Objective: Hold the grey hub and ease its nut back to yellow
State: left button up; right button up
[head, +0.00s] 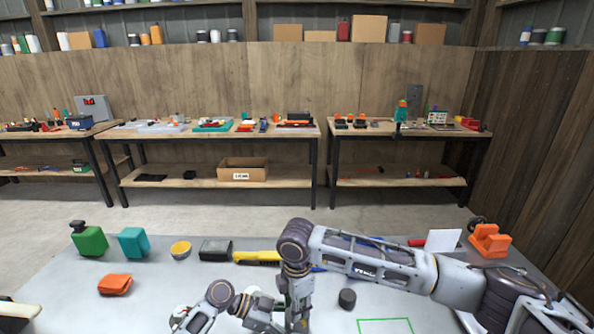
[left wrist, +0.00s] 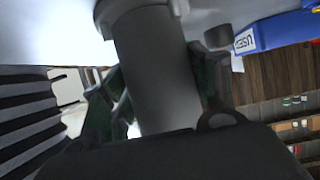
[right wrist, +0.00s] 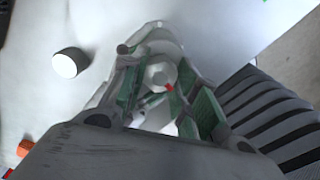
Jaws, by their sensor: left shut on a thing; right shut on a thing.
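The grey hub (left wrist: 160,75) is a smooth cylinder in the left wrist view, with a paler collar at its upper end. My left gripper (left wrist: 165,85) is shut on it, a green-padded finger on each side. In the right wrist view a pale grey round nut (right wrist: 157,74) with a small red mark beside it sits between the green-padded fingers of my right gripper (right wrist: 160,85), which is shut on it. I see no yellow mark there. In the head view my arms mostly hide the hub and nut at the bottom edge.
On the grey table are a green container (head: 88,241), teal block (head: 133,242), yellow round thing (head: 180,250), dark box (head: 215,250), yellow tool (head: 256,257) and orange piece (head: 115,284). A dark cylinder (head: 347,299) stands near a green outline (head: 385,320). An orange device (head: 490,241) is at right.

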jog(key=shift+n, duration=1.8)
jog(key=o, duration=1)
jog(key=shift+m, duration=1.1)
